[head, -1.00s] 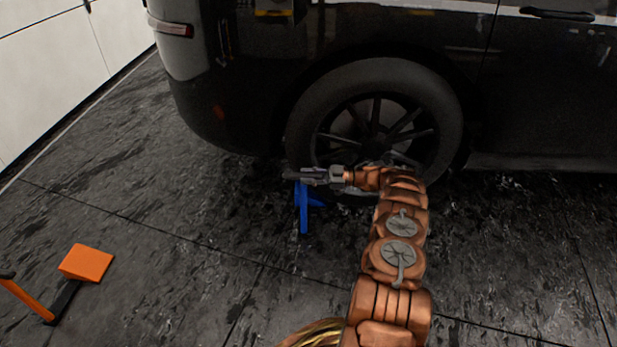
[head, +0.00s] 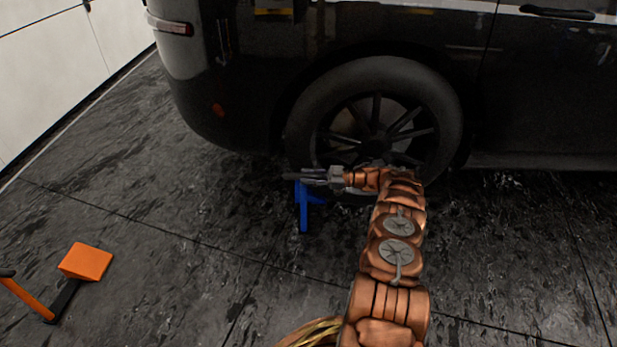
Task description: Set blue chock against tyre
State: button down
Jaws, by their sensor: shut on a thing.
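The blue chock (head: 305,212) is at the lower left of the black vehicle's rear tyre (head: 302,118), near the floor. My gripper (head: 296,177) reaches in from the right at the chock's top and is shut on it. The gripper and wrist cover the chock's upper part and the lower part of the wheel. I cannot tell whether the chock touches the tyre or rests fully on the floor.
An orange wedge (head: 86,262) with a dark base and orange handle (head: 27,299) lies on the floor at lower left. The vehicle body (head: 240,100) overhangs the wheel. A white wall (head: 50,65) stands at far left. The dark floor (head: 180,240) between is clear.

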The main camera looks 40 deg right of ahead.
jog(key=shift+s+a+f, duration=0.1)
jog(key=shift+f, duration=0.85)
jog(key=c, duration=1.3)
grip_release()
jog(key=shift+o, duration=0.7)
jog(key=shift+f, duration=0.35)
jog(key=o, duration=0.4)
jog(key=shift+r, duration=0.5)
jog(key=v, duration=0.7)
jog(key=shift+d, duration=0.25)
jog(key=shift+s+r, duration=0.1)
